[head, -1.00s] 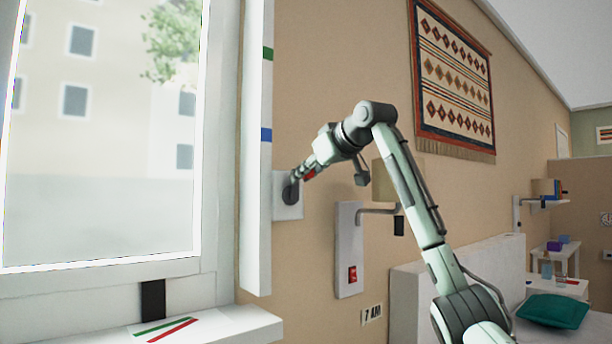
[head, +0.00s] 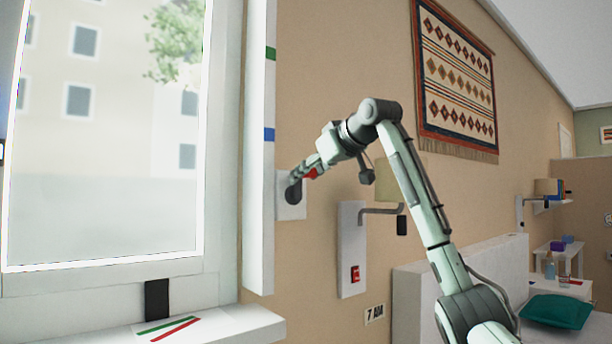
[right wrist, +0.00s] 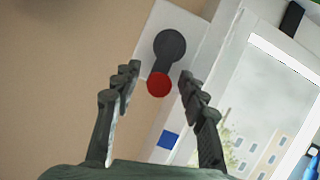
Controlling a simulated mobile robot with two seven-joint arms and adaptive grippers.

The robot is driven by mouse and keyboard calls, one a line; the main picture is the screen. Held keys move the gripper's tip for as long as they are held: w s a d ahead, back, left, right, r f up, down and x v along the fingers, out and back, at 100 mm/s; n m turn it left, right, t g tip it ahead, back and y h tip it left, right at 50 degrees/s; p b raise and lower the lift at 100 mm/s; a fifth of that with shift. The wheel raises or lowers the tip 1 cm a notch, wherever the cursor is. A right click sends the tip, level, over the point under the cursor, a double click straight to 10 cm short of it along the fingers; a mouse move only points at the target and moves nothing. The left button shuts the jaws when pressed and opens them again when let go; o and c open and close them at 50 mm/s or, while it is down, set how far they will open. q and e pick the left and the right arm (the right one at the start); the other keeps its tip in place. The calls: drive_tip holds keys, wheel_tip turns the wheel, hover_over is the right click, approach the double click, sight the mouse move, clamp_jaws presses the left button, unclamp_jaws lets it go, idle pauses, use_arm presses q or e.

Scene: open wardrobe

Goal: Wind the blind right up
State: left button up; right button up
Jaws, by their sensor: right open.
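The winder is a white plate (head: 291,196) on the wall just right of the window, with a dark round hub and crank (right wrist: 168,50). Its red knob (right wrist: 159,84) shows in the right wrist view, at the end of the short crank arm. My right gripper (head: 304,174) is at the winder. In the right wrist view its open fingers (right wrist: 156,82) stand on either side of the knob, with gaps visible on both sides. The window glass (head: 105,140) looks uncovered; I cannot make out the blind itself. My left gripper is not in view.
A white upright strip (head: 261,130) with green and blue marks stands between window and winder. A wall plate with a red switch (head: 355,274) and a lamp (head: 389,182) are right of the winder. The sill (head: 215,326) juts out below the window.

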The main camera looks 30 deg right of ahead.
drive_tip(key=v, duration=1.1)
drive_tip(key=shift+s, duration=0.15)
